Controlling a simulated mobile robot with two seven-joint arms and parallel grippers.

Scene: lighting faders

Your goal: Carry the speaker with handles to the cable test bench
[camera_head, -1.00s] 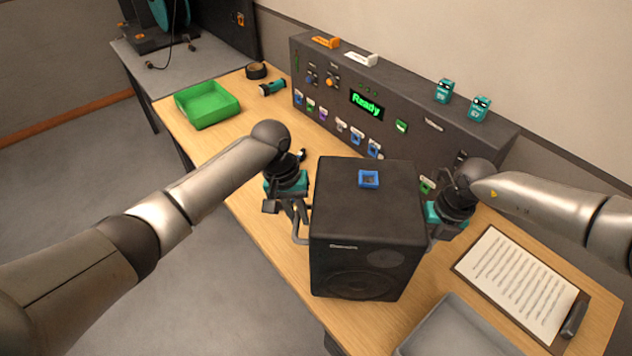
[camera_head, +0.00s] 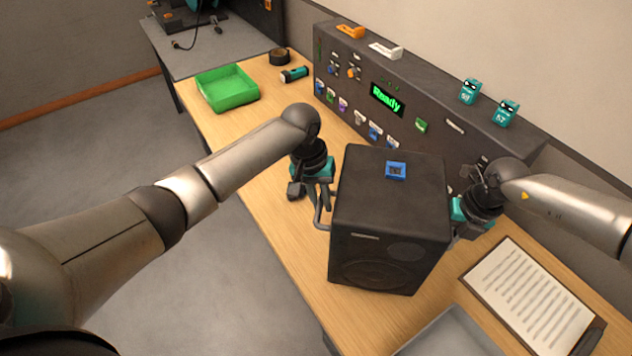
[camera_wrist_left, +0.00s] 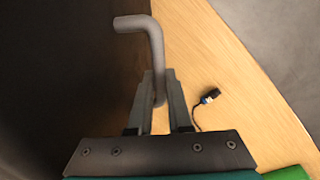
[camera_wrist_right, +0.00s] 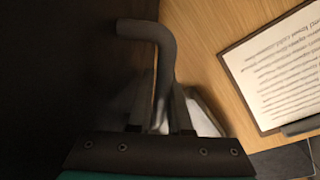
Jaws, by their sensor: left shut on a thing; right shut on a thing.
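The speaker (camera_head: 385,225) is a black box with handles on two opposite sides and a small blue square piece (camera_head: 396,170) on its top. It is over the wooden table; I cannot tell whether it touches the top. My left gripper (camera_head: 316,200) is shut on its left handle (camera_wrist_left: 152,40). My right gripper (camera_head: 458,228) is shut on its right handle (camera_wrist_right: 150,35); the fingers are mostly hidden in the head view. A grey bench (camera_head: 225,50) with a dark device (camera_head: 190,12) and cable stands at the far left; I cannot tell for sure if it is the cable test bench.
A dark panel reading "Ready" (camera_head: 385,98) runs along the wall. A green tray (camera_head: 228,88), torch (camera_head: 294,75) and tape roll (camera_head: 280,57) lie at the table's far end. A clipboard (camera_head: 528,297) and grey tray (camera_head: 450,335) lie near. Floor at left is clear.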

